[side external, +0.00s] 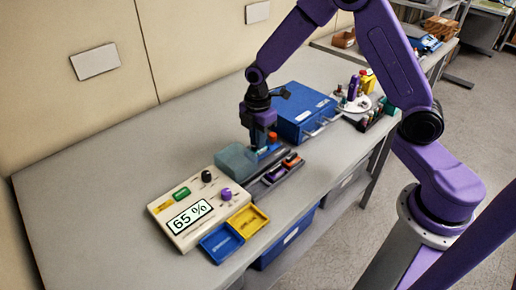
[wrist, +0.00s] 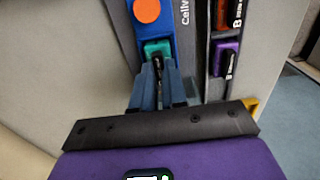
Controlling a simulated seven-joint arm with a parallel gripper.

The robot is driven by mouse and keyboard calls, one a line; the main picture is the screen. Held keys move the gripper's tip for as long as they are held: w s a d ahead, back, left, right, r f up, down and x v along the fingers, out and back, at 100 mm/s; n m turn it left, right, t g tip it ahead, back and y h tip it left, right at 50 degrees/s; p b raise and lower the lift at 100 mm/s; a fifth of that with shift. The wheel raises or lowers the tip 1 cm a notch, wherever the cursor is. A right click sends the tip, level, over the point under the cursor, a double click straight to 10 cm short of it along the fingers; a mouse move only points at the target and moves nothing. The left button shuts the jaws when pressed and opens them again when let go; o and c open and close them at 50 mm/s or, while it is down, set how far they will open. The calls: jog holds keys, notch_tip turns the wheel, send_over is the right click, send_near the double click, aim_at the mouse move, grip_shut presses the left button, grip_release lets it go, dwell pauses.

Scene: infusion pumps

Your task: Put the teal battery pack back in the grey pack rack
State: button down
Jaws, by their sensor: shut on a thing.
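My gripper (side external: 262,145) is low over the table beside the pack rack. In the wrist view its fingers (wrist: 158,75) are closed on the teal battery pack (wrist: 158,47), whose end shows between the fingertips. The teal pack lies against a blue unit with an orange round knob (wrist: 146,11); whether it is seated in it I cannot tell. In the side view the pack is mostly hidden by the gripper. The grey pack rack (side external: 256,193) holds dark packs with orange and purple ends; the purple pack (wrist: 227,58) shows to the right of my gripper in the wrist view.
A dull teal block (side external: 236,160) stands just left of my gripper. A cream pump reading 65 % (side external: 190,216) and blue (side external: 220,243) and yellow (side external: 247,220) trays are in front. A blue case (side external: 303,112) stands behind. The table's left side is clear.

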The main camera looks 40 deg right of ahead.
jog(key=shift+r, duration=3.05)
jog(key=shift+a, duration=0.1)
jog(key=s+a, duration=0.9)
jog(key=shift+w+d+f, duration=0.1)
jog(key=shift+f, duration=1.4)
jog(key=shift+d+f, duration=0.1)
jog(key=shift+f, duration=1.35)
jog(key=shift+f, duration=0.9)
jog(key=c, duration=1.5)
grip_release()
jog(key=shift+r, duration=0.1)
